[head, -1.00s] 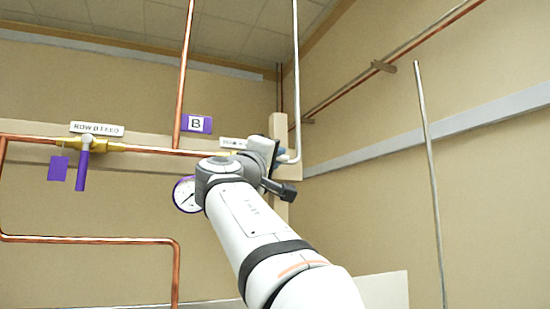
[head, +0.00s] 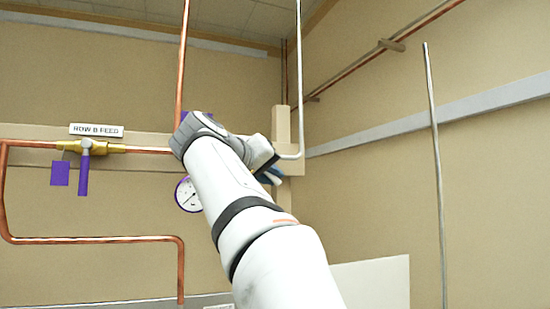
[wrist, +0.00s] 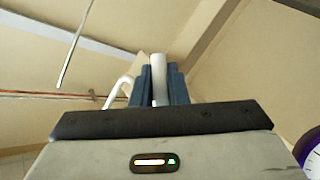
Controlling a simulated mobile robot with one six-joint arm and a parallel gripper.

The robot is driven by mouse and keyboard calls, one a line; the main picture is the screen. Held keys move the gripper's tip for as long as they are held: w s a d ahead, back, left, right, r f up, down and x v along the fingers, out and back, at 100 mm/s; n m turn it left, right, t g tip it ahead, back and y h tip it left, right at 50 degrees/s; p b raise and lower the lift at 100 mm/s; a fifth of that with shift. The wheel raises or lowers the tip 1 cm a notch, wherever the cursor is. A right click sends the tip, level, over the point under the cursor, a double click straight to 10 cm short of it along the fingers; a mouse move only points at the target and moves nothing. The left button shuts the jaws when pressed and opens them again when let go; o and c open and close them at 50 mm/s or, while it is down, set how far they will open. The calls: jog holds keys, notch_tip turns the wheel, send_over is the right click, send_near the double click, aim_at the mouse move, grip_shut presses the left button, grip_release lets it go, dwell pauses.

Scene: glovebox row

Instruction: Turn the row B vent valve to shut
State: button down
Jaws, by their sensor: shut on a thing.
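My gripper (head: 270,176) is at the wooden bracket right of the gauge; my arm covers most of it in the head view. In the wrist view my gripper (wrist: 159,80) has its blue fingers shut on a pale, straight bar (wrist: 158,68), which seems to be the row B vent valve's lever. The vent valve's body and its label are hidden behind my arm in the head view, so I cannot tell the lever's angle to its pipe.
The row B feed valve (head: 86,148) is on the left, its purple lever hanging down, with a sign (head: 96,130) above. A purple-rimmed gauge (head: 187,195) is partly behind my arm. A pale pipe (head: 299,80) runs up beside the bracket (head: 281,125). A grey pole (head: 434,150) stands right.

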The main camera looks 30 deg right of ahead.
jog(key=shift+a+f+m+g+y+p, duration=0.25)
jog(key=shift+a+m+g+y+p, duration=0.35)
jog(key=shift+y+p, duration=0.45)
jog(key=shift+w+a+f+m+y+p, duration=0.2)
jog(key=shift+a+m+y, duration=0.3)
jog(key=shift+y, duration=0.4)
jog(key=shift+s+a+f+m+y+p, duration=0.1)
jog(key=shift+a+f+m+y, duration=0.25)
jog(key=shift+a+y, duration=0.45)
jog(key=shift+w+a+f+m+y+p, duration=0.15)
jog(key=shift+a+m+y, duration=0.3)
jog(key=shift+y, duration=0.6)
jog(key=shift+s+f, duration=0.1)
jog(key=c, duration=1.4)
grip_release()
jog(key=shift+c, duration=0.2)
